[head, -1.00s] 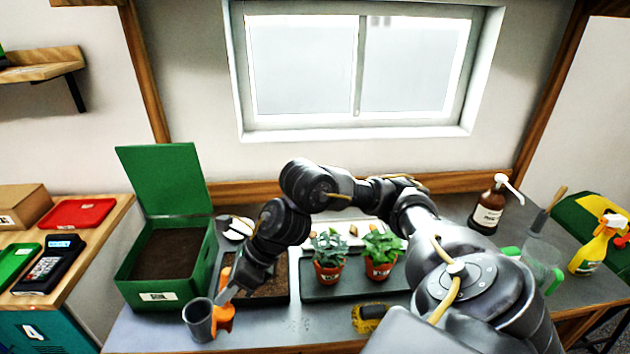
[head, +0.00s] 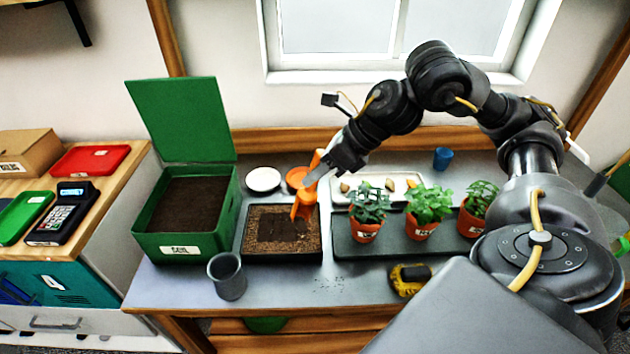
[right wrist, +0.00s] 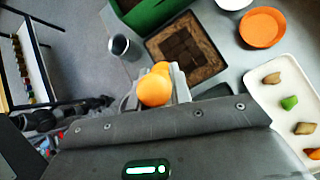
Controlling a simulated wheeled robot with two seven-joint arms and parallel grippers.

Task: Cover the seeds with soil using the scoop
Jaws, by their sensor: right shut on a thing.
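My right gripper (head: 318,176) is shut on the orange scoop (head: 304,207). The scoop is held upright over the right side of the seed tray (head: 248,247); I cannot tell whether it touches the soil or carries any. In the right wrist view, the scoop's rounded orange end (right wrist: 155,90) shows between the fingers. The tray holds brown soil with darker patches in the middle; no seeds can be made out. The green soil bin (head: 160,245), lid open, stands left of the tray with dark soil inside. My left gripper is out of view.
A grey cup (head: 228,280) stands in front of the bin. A white plate (head: 263,180) and an orange bowl (head: 297,178) lie behind the tray. Potted plants (head: 428,207) stand right on a dark tray (head: 345,245).

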